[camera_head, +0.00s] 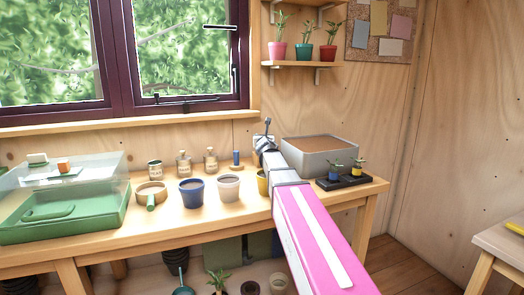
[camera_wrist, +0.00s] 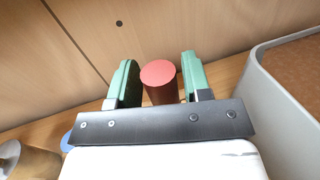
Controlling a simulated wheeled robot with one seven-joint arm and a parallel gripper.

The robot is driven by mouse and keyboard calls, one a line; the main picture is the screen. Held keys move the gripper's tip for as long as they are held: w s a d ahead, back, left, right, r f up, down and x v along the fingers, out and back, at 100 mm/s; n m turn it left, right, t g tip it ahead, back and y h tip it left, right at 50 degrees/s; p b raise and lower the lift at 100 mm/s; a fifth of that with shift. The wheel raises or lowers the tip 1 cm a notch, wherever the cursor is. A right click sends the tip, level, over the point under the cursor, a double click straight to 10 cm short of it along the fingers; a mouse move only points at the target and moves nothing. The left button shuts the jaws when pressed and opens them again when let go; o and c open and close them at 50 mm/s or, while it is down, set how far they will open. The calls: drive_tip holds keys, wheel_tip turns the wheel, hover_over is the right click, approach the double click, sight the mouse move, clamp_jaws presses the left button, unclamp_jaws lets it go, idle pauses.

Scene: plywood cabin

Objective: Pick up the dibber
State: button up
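A short upright brown cylinder with a flat red top (camera_wrist: 160,74) stands between my gripper's two green fingers in the wrist view. I take it for the dibber, but its lower part is hidden. My gripper (camera_wrist: 160,85) is open around it, with a narrow gap showing on each side. In the head view my gripper (camera_head: 266,128) is over the back of the bench, left of the grey planter, and the red top cannot be made out there.
A grey soil-filled planter (camera_head: 318,158) stands close on the right. A blue-topped cylinder (camera_head: 236,158) and bottles (camera_head: 210,160) stand to the left along the wall. Pots (camera_head: 228,187) line the bench front. A green propagator (camera_head: 60,215) fills the left end.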

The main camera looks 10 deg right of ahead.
drive_tip(key=c, duration=0.6)
drive_tip(key=shift+r, duration=0.1)
